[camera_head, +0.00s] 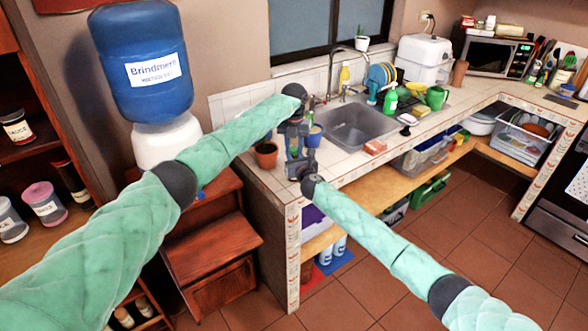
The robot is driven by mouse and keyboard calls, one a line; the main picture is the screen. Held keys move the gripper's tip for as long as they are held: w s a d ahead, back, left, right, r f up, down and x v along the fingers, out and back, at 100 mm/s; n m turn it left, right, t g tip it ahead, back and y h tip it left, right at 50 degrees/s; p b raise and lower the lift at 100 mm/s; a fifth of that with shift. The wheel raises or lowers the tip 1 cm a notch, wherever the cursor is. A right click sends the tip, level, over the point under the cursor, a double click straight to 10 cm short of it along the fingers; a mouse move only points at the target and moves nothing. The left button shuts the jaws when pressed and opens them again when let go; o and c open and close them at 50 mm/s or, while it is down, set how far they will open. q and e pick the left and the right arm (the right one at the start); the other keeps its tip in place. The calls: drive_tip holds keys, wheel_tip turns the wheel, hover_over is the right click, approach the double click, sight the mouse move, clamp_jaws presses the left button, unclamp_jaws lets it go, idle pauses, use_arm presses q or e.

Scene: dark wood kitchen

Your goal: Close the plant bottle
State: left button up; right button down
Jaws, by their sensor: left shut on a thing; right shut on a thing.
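My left gripper (296,129) points down over the counter's near left corner and is shut. My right gripper (297,164) is just below it, also shut. The two grippers nearly meet. A small greenish piece (293,147) shows between them, seemingly the plant bottle. The grippers cover most of it, so its shape and cap are hidden. I cannot tell which part each gripper holds, or whether the cap is seated.
A terracotta pot (266,154) stands left of the grippers and a blue pot (314,135) just right of them. The sink (358,126) lies behind to the right. A big blue water bottle (140,62) on a white dispenser stands at the left.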

use_arm(q)
drive_tip(key=o, duration=1.2)
drive_tip(key=shift+a, duration=0.1)
use_arm(e)
drive_tip(key=shift+d+f, duration=0.1)
drive_tip(key=shift+f, duration=0.25)
use_arm(q)
drive_tip(key=shift+r, duration=0.1)
wheel_tip(320, 180, up, 12)
drive_tip(key=shift+f, duration=0.1)
use_arm(e)
drive_tip(key=c, duration=1.1)
unclamp_jaws()
drive_tip(key=shift+c, duration=0.2)
use_arm(q)
drive_tip(key=shift+w+f, duration=0.1)
drive_tip(key=shift+w, duration=0.05)
use_arm(e)
drive_tip(key=shift+o, duration=0.2)
drive_tip(key=shift+w, duration=0.1)
